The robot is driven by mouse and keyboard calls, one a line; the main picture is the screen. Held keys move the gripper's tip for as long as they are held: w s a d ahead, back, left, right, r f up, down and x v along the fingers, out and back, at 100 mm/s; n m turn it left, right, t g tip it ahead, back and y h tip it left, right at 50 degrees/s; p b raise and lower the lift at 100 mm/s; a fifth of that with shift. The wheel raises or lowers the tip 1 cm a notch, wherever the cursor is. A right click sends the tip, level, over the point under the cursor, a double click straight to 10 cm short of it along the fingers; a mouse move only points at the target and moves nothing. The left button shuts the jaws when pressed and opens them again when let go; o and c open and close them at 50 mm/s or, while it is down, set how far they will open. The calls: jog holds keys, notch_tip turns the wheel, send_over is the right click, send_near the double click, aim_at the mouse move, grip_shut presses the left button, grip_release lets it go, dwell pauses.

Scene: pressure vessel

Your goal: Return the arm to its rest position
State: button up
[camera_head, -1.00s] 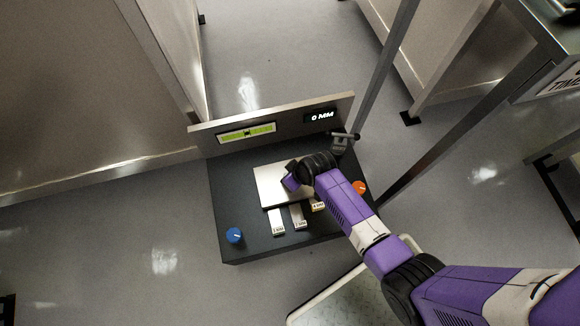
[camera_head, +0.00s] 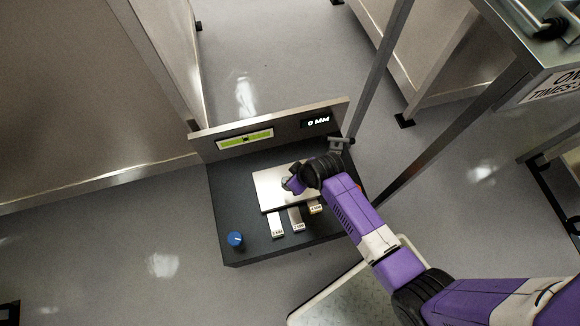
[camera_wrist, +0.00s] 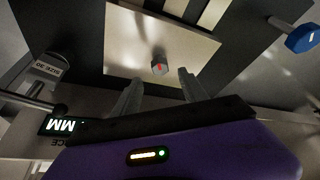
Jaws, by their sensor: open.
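My purple arm reaches in from the lower right in the head view. My gripper hangs over the light metal plate (camera_head: 268,188) on the dark console (camera_head: 240,252); its fingers are hard to see there. In the wrist view my gripper (camera_wrist: 158,88) is open, with two grey fingers apart and nothing between them. A small grey block with a red mark (camera_wrist: 159,66) is on the plate (camera_wrist: 190,45), just beyond the fingertips and apart from them.
A blue knob (camera_head: 235,239) is at the console's front left. Several labelled pale blocks lie along its front, including one block (camera_head: 276,225). The upright back panel (camera_head: 285,128) carries a green level and a "0 MM" display (camera_head: 318,122). A metal post (camera_head: 380,70) stands behind right.

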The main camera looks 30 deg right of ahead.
jog(key=shift+v, duration=0.75)
